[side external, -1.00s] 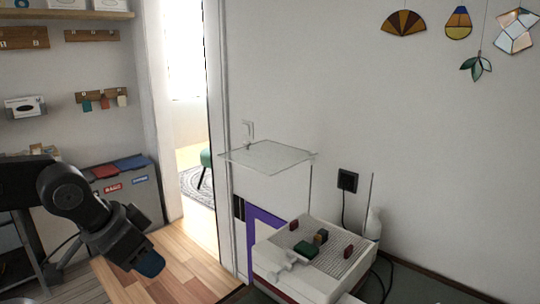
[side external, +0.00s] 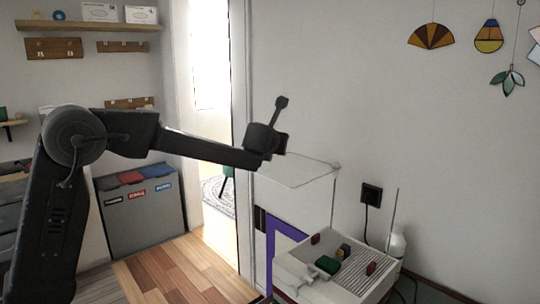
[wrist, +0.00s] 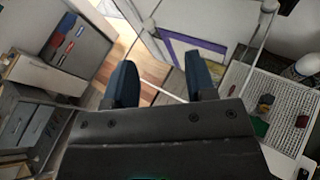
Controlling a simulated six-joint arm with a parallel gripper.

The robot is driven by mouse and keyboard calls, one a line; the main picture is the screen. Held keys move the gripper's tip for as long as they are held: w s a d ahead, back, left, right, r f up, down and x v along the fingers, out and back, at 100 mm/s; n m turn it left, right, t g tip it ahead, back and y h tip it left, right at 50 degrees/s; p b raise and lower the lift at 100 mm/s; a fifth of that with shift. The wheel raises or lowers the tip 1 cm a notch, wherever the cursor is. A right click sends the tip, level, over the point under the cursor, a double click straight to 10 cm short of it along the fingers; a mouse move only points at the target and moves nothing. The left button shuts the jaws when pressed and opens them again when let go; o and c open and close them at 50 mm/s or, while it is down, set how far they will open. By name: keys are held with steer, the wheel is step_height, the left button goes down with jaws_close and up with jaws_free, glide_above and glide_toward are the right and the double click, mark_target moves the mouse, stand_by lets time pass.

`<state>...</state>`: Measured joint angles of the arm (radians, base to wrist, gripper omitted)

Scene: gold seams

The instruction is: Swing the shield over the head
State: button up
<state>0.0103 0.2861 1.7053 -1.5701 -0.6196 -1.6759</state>
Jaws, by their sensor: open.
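The shield (side external: 305,172) is a clear flat pane, held roughly level by a thin upright rod at its right corner. It hangs above the left and back part of a white box (side external: 318,284) with a ribbed top. Small coloured blocks and a pale fitting sit on that top; I cannot tell which part is the head. My gripper (side external: 270,140) is at the shield's far left corner in the side view. In the wrist view its blue fingers (wrist: 162,80) are apart, with a thin pale edge line running between them. Contact with the shield is unclear.
The white box's top also shows at the right of the wrist view (wrist: 285,92). A white bottle (side external: 397,246) and a thin rod stand behind it. A wall socket (side external: 371,195) with a cable is nearby. A grey bin unit (side external: 143,217) stands at left, beside open wooden floor.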

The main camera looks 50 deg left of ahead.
mark_target(270, 163)
steer(key=a+f+n+g, duration=0.2)
steer(key=n, duration=0.1)
steer(key=shift+w+a+f+y, duration=0.2)
steer(key=shift+w+f+y, duration=0.1)
steer(key=shift+w+y, duration=0.1)
steer(key=x, duration=1.3)
steer(key=shift+r, duration=0.1)
jaws_close()
